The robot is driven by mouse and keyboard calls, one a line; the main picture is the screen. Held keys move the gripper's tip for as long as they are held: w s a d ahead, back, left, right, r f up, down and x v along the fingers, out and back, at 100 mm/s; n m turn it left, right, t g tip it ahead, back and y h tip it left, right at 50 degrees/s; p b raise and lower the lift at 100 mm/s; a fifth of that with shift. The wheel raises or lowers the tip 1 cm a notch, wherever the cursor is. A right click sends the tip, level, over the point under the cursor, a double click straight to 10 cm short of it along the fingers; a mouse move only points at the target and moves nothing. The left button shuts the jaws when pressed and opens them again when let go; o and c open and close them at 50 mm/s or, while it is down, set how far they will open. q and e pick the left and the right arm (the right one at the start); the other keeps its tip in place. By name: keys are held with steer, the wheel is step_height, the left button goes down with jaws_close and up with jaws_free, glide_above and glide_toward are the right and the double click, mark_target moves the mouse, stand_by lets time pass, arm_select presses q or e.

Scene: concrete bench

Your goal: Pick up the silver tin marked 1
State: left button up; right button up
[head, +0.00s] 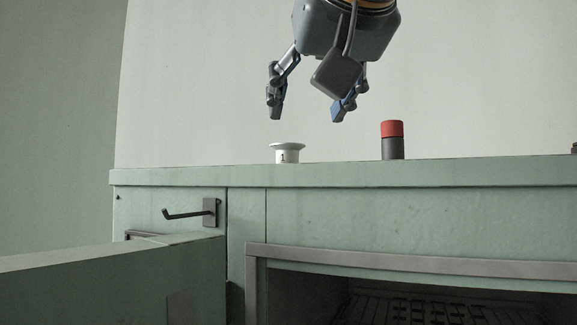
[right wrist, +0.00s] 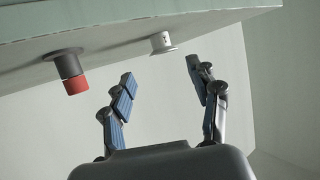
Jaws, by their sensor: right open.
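A small pale tin with a wide flared top and a dark mark like a 1 on its side (head: 287,154) stands upright on the green bench top (head: 340,172). It also shows in the right wrist view (right wrist: 162,43), where the bench appears upside down. My right gripper (head: 307,115) is open and empty, pointing down above the tin and slightly to its right in the head view. In the right wrist view the tin lies beyond the gap between the fingertips (right wrist: 160,72), apart from both. My left gripper is not in view.
A dark grey cylinder with a red top (head: 392,140) stands on the bench right of the tin; it also shows in the right wrist view (right wrist: 70,72). A dark object (head: 574,148) is cut off at the right edge. A dark hook-like handle (head: 190,214) sticks out from the front.

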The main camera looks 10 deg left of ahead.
mark_target(290, 154)
steer(key=p+x, duration=0.1)
steer(key=x, duration=0.6)
steer(key=shift+r, duration=0.1)
steer(key=shift+w+a+p, duration=0.25)
steer(key=shift+w+p, duration=0.25)
steer(key=shift+p, duration=0.2)
steer(key=p+x, duration=0.1)
steer(key=x, duration=0.2)
steer(key=shift+w+f+p, duration=0.2)
steer(key=shift+f+p, duration=0.1)
steer(key=shift+w+a+f, duration=0.25)
steer(key=shift+w, duration=0.05)
steer(key=shift+s+d+r, duration=0.1)
steer(key=shift+s, duration=0.1)
steer(key=c, duration=0.6)
steer(key=shift+w, duration=0.1)
steer(key=c, duration=0.6)
